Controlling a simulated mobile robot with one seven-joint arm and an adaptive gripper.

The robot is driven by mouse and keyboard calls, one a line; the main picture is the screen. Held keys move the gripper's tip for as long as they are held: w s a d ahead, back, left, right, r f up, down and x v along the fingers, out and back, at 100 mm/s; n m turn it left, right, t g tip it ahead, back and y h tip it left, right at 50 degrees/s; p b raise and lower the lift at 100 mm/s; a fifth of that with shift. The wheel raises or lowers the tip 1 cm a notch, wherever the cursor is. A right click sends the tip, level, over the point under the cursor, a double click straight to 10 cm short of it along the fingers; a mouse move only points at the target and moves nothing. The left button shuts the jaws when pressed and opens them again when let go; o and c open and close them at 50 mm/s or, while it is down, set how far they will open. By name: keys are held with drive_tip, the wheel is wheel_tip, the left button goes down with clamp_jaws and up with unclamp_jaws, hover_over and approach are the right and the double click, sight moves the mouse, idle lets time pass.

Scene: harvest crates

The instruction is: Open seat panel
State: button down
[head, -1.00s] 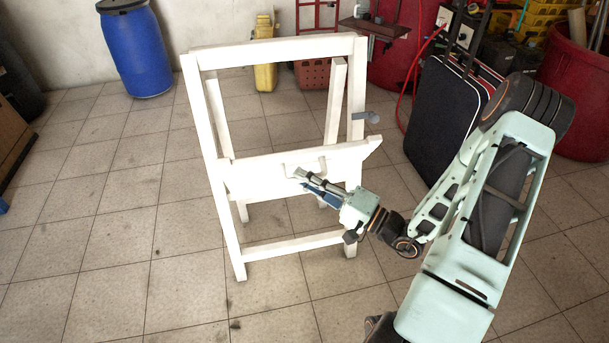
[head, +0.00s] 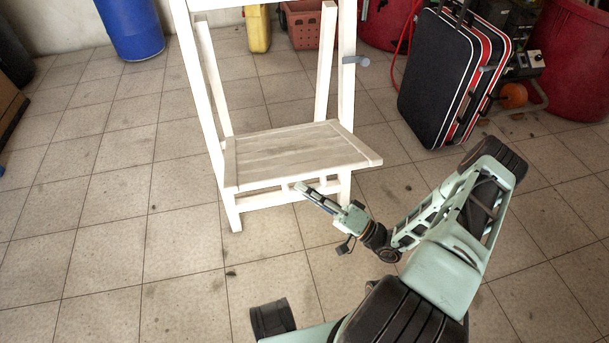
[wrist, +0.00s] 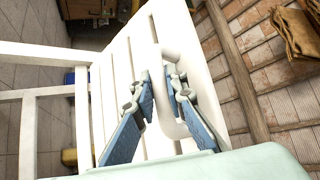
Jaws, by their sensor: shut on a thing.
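The seat panel (head: 295,148) is in the white wooden frame in the head view. It lies roughly level, with its pale wood-grain top face showing. The handle stands on a white slatted surface (wrist: 122,65). My gripper is shut on the handle. In the head view the handle is mostly hidden by the fingers.
The white frame (head: 207,95) stands on a tiled floor. A grey peg (head: 355,61) sticks out of its right post. A black suitcase (head: 440,80) stands to the right, with red bins behind. A blue barrel (head: 130,28) is at the back left.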

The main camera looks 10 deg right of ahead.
wheel_tip(320, 180, down, 11)
drive_tip(key=n+g+y, duration=0.1)
drive_tip(key=n+y, duration=0.2)
drive_tip(key=n, duration=0.2)
drive_tip(key=shift+s+y, duration=0.25)
drive_tip(key=shift+y, duration=0.15)
drive_tip(key=shift+d, duration=0.1)
drive_tip(key=c, duration=1.9)
unclamp_jaws()
drive_tip(key=shift+c, duration=0.2)
drive_tip(key=shift+s, duration=0.1)
drive_tip(key=s+d, duration=0.7)
drive_tip(key=d, duration=0.4)
drive_tip(key=shift+f, duration=0.25)
